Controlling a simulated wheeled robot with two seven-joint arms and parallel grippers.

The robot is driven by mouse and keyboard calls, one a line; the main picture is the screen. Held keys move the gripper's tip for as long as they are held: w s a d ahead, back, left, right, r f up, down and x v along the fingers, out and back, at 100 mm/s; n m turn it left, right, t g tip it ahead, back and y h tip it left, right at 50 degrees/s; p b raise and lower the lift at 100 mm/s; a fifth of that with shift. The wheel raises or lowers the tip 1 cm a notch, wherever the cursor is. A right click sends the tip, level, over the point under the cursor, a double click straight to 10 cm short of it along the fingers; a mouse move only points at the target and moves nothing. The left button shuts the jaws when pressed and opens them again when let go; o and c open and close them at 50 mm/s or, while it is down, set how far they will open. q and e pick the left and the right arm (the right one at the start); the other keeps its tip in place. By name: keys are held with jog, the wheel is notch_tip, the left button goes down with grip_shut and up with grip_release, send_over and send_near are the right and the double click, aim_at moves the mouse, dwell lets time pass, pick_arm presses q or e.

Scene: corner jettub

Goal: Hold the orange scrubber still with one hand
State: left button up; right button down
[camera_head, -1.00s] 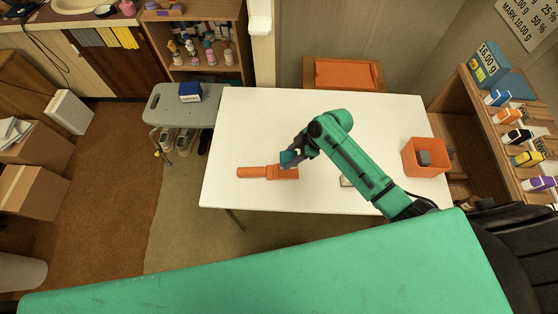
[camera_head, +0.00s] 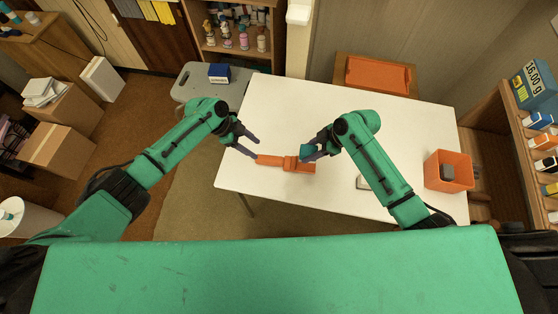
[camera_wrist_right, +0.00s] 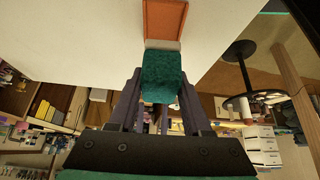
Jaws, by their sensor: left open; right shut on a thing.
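The orange scrubber (camera_head: 272,160) lies on the white table, its handle toward the left and its wider block toward the right. My left gripper (camera_head: 255,149) is open at the handle's left end, with one fingertip close to it; I cannot tell whether they touch. My right gripper (camera_head: 309,155) is shut on a teal pad (camera_wrist_right: 163,77) at the far side of the scrubber's block. In the right wrist view the pad sits between the fingers. An orange surface with a pale edge (camera_wrist_right: 165,20), probably the scrubber, lies just beyond it.
The white table (camera_head: 400,130) is mostly bare. An orange bin (camera_head: 436,173) with a grey block stands at its right end. A small pale object (camera_head: 362,183) is partly hidden by my right arm. A grey stool (camera_head: 190,82) with a blue box stands beyond the left edge.

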aim_at(269, 158)
pick_arm(q)
jog(key=shift+s+d, duration=0.35)
jog(key=shift+d, duration=0.15)
jog(key=shift+d+f+m, duration=0.1)
jog(key=shift+f+m, duration=0.1)
jog(key=shift+m, duration=0.1)
jog(key=shift+x, duration=3.75)
jog(key=shift+c, duration=0.3)
grip_shut()
jog(key=c, duration=0.6)
grip_release()
grip_shut()
